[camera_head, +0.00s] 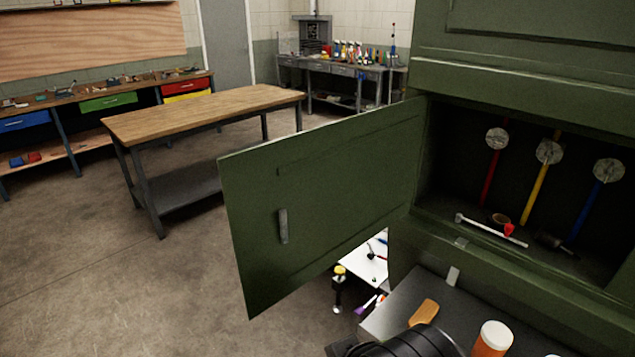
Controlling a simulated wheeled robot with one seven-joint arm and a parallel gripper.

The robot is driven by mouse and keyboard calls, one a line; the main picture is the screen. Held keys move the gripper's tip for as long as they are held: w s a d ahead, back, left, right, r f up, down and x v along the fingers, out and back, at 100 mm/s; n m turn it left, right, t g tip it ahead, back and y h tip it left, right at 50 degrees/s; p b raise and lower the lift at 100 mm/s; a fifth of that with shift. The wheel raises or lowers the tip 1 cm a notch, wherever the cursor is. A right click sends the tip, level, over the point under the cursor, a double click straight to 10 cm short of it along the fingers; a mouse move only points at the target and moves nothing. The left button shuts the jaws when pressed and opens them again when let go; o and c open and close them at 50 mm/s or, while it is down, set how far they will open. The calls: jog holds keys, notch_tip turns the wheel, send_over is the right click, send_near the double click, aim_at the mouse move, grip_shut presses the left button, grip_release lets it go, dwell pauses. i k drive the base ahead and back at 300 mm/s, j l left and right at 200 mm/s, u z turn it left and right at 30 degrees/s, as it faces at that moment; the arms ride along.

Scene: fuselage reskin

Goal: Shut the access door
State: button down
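The access door (335,200) is a green panel with a small grey handle (283,226) on its face. It is hinged at its right edge to the green fuselage (520,85) and stands wide open, swung out to the left. The opening (450,165) is uncovered and dark inside. In it I see red, yellow and blue rods with round grey discs at their tops. A white-handled tool with a red part (490,230) lies on the opening's lower ledge. My gripper is not in view.
Below the opening is a grey worktop (400,300) with a wooden-handled tool (424,313) and an orange, white-capped bottle (493,338). A black rounded part shows at the bottom edge. A wooden-topped table (205,110) stands behind the door; the floor (110,270) at left is clear.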

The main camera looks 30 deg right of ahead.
aim_at(339, 184)
jog(key=i+j+z, duration=0.15)
jog(key=j+z, duration=0.6)
jog(key=z, duration=0.2)
jog(key=j+z, duration=0.95)
jog(key=k+j+z, duration=0.15)
jog(key=j+z, duration=0.15)
jog(key=z, duration=0.2)
